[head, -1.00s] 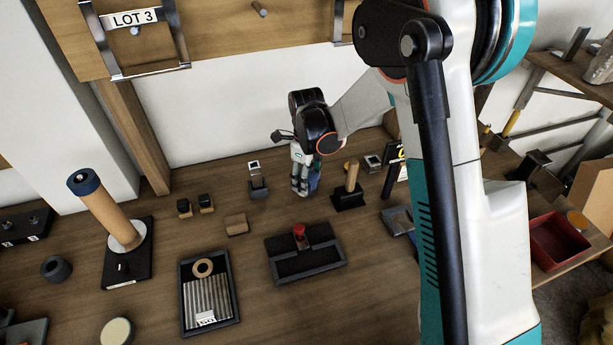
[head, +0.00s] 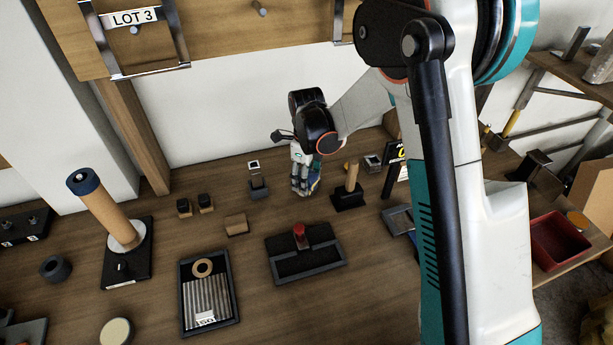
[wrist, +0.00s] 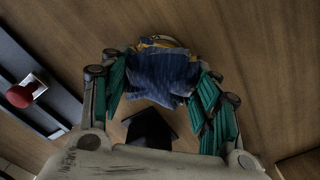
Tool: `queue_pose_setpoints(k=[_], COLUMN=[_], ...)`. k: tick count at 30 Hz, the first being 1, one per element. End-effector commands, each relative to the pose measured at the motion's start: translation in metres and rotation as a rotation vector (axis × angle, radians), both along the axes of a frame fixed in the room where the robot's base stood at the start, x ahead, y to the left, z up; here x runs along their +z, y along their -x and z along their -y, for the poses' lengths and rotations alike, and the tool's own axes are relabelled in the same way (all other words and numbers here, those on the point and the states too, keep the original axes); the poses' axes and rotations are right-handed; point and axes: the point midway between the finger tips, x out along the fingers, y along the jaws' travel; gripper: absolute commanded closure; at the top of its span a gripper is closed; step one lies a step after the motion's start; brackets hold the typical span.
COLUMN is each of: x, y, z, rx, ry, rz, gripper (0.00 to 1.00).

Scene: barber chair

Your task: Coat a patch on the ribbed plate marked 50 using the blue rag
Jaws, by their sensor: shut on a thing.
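The ribbed plate (head: 205,302) lies in a dark shallow tray near the front of the bench. A label reading 50 is at its near end, and a tan ring (head: 203,267) lies at its far end. My gripper (head: 303,190) is shut on the blue rag (wrist: 160,75) near the back of the bench, away to the right of the plate. The rag is bunched between the fingers in the wrist view, with some yellow at its far edge. In the head view the fingers mostly hide the rag (head: 315,186). The plate is not seen in the wrist view.
A dark tray with a red-knobbed block (head: 300,236) stands between my gripper and the plate. A wooden peg on a black base (head: 350,190) is close right of my gripper. A tall tan roll (head: 108,215) stands left. Bare bench lies between the trays.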

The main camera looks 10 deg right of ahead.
Motion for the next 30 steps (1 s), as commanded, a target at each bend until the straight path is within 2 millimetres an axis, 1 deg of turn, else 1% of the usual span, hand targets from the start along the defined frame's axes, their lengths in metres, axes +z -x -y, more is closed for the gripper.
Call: queue_pose_setpoints(k=[5,30], x=[0.002,0.063], y=[0.001,0.0], z=[0.0,0.0], rx=[0.0,0.0], ry=[0.0,0.0], rz=[-0.001,0.0], gripper=[0.63,0.63])
